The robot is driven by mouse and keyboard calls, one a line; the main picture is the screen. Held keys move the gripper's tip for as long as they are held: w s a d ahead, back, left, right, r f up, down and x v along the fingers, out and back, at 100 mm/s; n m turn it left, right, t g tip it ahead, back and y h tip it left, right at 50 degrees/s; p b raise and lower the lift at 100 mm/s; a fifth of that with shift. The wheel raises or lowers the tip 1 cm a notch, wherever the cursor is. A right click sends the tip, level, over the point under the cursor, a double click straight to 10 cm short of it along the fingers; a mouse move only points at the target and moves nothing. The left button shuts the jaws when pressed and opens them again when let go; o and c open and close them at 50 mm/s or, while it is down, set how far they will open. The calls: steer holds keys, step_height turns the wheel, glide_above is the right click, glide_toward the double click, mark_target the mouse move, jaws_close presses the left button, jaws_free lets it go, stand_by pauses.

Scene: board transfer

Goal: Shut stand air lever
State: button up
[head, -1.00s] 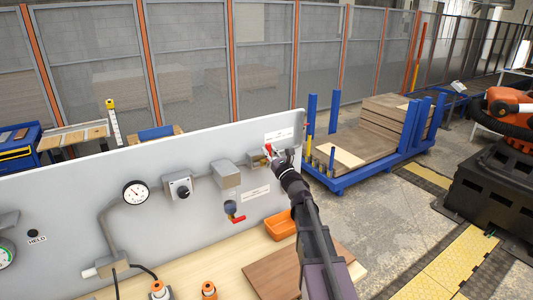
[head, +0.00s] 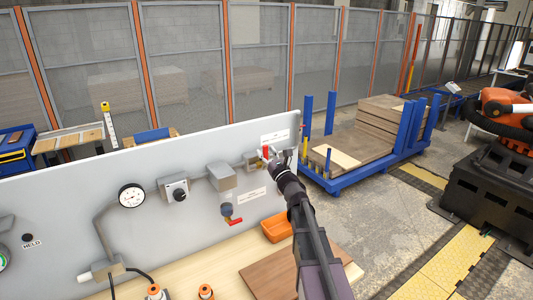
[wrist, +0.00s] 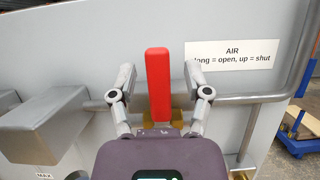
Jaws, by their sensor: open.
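The air lever is a red handle. In the wrist view the red lever (wrist: 158,85) stands upright, across the horizontal pipe, on a brass fitting (wrist: 152,132). It also shows in the head view (head: 265,151) near the right end of the grey panel. My gripper (wrist: 160,78) is open, with one finger on each side of the lever and a gap visible on both sides. In the head view my gripper (head: 272,156) is at the lever and hides part of the valve. The air label (wrist: 229,56) reads "up = shut"; its left edge is partly hidden by a finger.
A second red lever (head: 235,221) sits lower on the panel (head: 75,190). A grey box (head: 221,177), a dial box (head: 174,190) and a gauge (head: 132,195) lie left along the pipe. An orange bin (head: 277,228) and a brown board (head: 268,272) rest on the bench below.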

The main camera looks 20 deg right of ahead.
stand_by(0.4)
steer(key=s+a+f+n+g+y, duration=0.1)
steer(key=a+f+n+g+y, duration=0.2)
steer(key=n, duration=0.8)
steer(key=s+a+f+n+g+y, duration=0.1)
steer(key=a+f+n+g+y, duration=0.3)
steer(key=n, duration=0.8)
steer(key=s+d+h, duration=0.2)
steer(key=s+d, duration=0.8)
steer(key=s, duration=0.1)
steer(key=s+a+f+n+g+h+b, duration=0.2)
steer(key=s+a+f+n+g, duration=0.1)
steer(key=f, duration=0.6)
steer(key=s+a+f+n+g+h+b, duration=0.1)
steer(key=s+a+f+n+g+b, duration=0.2)
steer(key=a+f+g, duration=0.3)
step_height(320, 180, down, 3)
steer(key=shift+s+a+r+g+h, duration=0.15)
steer(key=shift+s+a+g+h, duration=0.2)
steer(key=shift+s+a, duration=0.6)
